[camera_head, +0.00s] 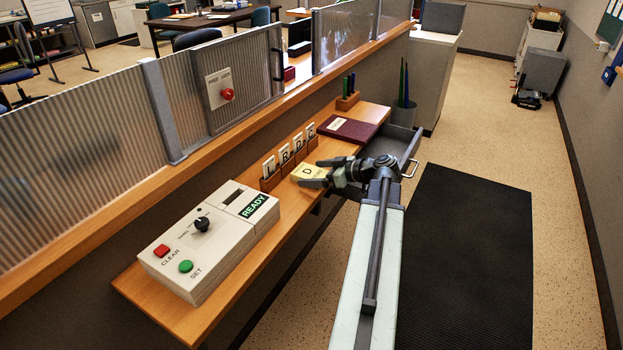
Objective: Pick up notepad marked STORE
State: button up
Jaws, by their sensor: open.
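A small yellow pad or block (300,171) lies on the wooden shelf, with a pale piece showing a letter D on top. I cannot read the word STORE on it. My gripper (313,173) is open at its right end, with one finger on the near side and one toward the far side. I cannot tell whether the fingers touch it. A dark red book or pad (352,131) with a small pale label lies further back on the shelf; its label is too small to read.
A control box (210,240) with a READY display stands front left on the shelf (160,292). A rack of letter tiles (284,157) stands just behind the yellow pad. An open drawer (410,150) is right of the red book. A ribbed partition (70,150) runs along the left.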

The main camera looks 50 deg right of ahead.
jog(key=shift+x, duration=1.1)
jog(key=shift+s, duration=0.1)
jog(key=shift+c, duration=0.6)
jog(key=c, duration=1.5)
jog(key=shift+r, duration=0.1)
